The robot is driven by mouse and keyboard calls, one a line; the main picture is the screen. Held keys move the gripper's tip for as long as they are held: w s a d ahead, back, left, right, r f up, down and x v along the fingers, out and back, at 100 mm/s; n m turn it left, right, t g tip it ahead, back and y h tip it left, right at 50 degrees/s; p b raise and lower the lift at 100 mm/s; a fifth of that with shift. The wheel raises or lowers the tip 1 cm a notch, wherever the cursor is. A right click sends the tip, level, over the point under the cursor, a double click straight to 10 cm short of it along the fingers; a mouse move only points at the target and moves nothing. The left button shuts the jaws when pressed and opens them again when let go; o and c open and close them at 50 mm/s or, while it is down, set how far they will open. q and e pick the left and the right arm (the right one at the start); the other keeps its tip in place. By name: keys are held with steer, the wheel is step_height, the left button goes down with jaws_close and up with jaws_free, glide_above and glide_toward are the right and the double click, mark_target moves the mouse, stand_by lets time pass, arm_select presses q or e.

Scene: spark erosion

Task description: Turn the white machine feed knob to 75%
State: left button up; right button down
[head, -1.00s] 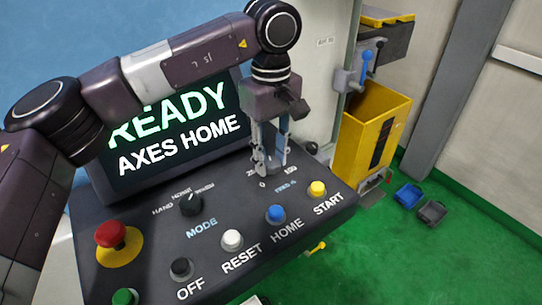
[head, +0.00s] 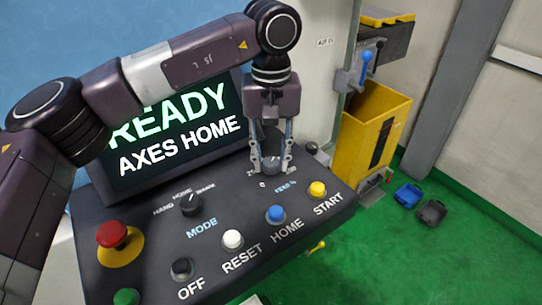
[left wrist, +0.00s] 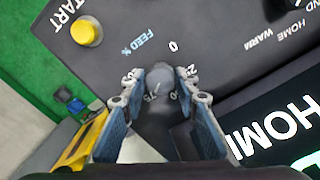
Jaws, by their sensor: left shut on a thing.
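The feed knob (head: 271,166) is a grey round knob at the upper right of the dark control panel, above the FEED % label. It also shows in the left wrist view (left wrist: 160,82), ringed by a scale with 0, 25 and 75 readable. My left gripper (head: 272,168) reaches down from above with one finger on each side of the knob, shut on it. The left wrist view also shows the two fingers (left wrist: 161,100) flanking the knob. Its exact pointer direction is too small to tell. My right gripper is not in view.
The panel (head: 330,208) also carries a yellow START button (head: 318,188), blue HOME button (head: 275,213), white RESET button (head: 232,239), MODE knob (head: 190,204) and red stop button (head: 112,235). The screen (head: 175,130) stands behind. A yellow bin (head: 372,135) is to the right.

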mark_target(271, 161)
arm_select(q)
steer(key=shift+w+r, duration=0.1)
steer(key=shift+r, duration=0.1)
steer(key=o, duration=1.1)
steer(key=shift+f, duration=0.1)
steer(key=shift+o, duration=0.2)
step_height(271, 161, up, 12)
